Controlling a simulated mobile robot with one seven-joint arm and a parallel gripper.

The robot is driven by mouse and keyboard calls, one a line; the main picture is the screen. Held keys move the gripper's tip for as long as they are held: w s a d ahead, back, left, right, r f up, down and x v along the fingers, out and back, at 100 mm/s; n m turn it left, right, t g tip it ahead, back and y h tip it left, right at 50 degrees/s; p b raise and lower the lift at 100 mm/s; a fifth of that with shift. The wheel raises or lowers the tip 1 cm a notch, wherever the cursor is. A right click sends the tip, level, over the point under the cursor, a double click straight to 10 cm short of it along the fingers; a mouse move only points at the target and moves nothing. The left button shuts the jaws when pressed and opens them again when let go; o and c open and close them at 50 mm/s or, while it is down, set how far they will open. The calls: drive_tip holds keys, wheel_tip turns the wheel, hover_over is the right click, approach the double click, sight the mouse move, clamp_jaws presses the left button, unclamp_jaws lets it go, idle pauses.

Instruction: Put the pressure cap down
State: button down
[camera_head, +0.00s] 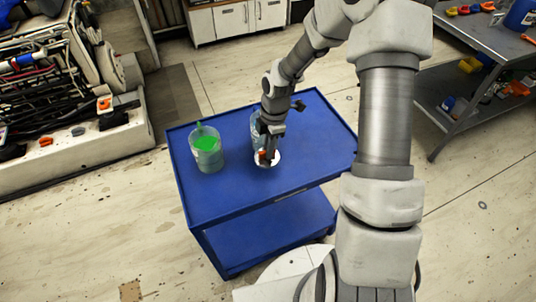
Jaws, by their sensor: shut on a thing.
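My gripper (266,150) is over the top of the blue cart (305,165), pointing down. It is shut on a small reddish piece (262,155), which looks like the pressure cap. My fingers hide much of it. A round white disc or dish (267,161) shows right under the fingertips. I cannot tell whether the cap touches the disc or is just above it.
A clear jug with green contents (207,150) stands on the cart to the left of my gripper. A clear bluish container (256,128) stands just behind my gripper, partly hidden. The cart's right and front top are free. A grey workbench (465,50) stands at the right. Open machinery (60,90) is at the left.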

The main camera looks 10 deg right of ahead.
drive_tip(key=shift+f, duration=1.65)
drive_tip(key=shift+f, duration=0.1)
drive_tip(key=shift+f, duration=0.15)
drive_tip(key=c, duration=0.8)
unclamp_jaws()
drive_tip(key=shift+c, duration=0.2)
drive_tip(key=shift+r, duration=0.2)
drive_tip(key=r, duration=0.3)
drive_tip(key=d+r, duration=0.1)
drive_tip(key=r, duration=0.3)
drive_tip(key=r+p, duration=0.1)
drive_tip(key=r, duration=0.3)
drive_tip(key=shift+w+d+r, duration=0.1)
drive_tip(key=shift+w+d, duration=0.05)
drive_tip(key=shift+d, duration=0.05)
drive_tip(key=shift+r, duration=0.4)
